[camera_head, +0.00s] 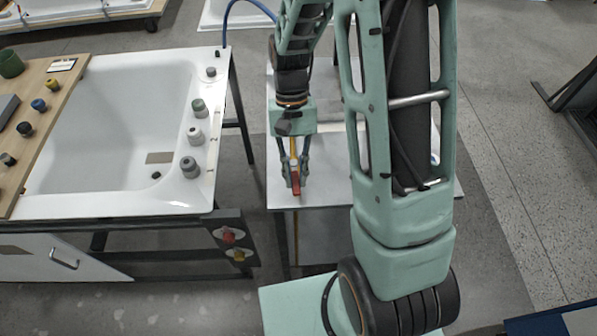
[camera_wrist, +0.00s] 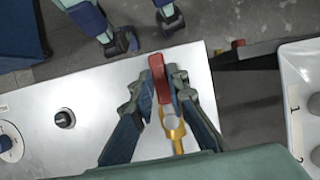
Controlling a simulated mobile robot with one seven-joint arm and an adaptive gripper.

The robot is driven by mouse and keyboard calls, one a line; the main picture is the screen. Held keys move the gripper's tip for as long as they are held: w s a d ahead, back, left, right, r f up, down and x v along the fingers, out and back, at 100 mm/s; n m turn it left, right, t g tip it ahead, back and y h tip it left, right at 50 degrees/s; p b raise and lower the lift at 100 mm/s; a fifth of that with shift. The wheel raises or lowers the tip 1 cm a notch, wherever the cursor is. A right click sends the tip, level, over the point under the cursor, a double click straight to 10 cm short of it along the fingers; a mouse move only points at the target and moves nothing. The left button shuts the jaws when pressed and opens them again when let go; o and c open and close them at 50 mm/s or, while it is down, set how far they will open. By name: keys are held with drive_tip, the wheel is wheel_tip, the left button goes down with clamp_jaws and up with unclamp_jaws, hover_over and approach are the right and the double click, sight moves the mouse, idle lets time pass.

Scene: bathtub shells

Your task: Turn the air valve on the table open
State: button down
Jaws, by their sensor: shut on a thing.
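The air valve has a red lever handle (camera_head: 296,190) and sits at the near edge of the white table (camera_head: 327,188). The wrist view shows the red handle (camera_wrist: 159,77) between my fingers, and its brass body (camera_wrist: 174,128) below. The handle runs roughly in line with the body, slightly tilted left. My gripper (camera_head: 293,180) points down over the valve. In the wrist view my gripper (camera_wrist: 160,86) is shut on the red handle, one finger on each side. The fingers and arm hide part of the valve and table.
A white bathtub shell (camera_head: 110,120) with grey knobs on its rim stands at left. A panel below it carries a red knob (camera_head: 228,236) and a yellow knob (camera_head: 239,255). A black knob (camera_wrist: 65,118) is on the table surface. Open floor lies at right.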

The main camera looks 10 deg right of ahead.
sight(294, 163)
drive_tip(key=shift+w+a, duration=0.1)
idle(0.5)
drive_tip(key=c, duration=1.9)
unclamp_jaws()
drive_tip(key=shift+r, duration=0.1)
drive_tip(key=v, duration=1.2)
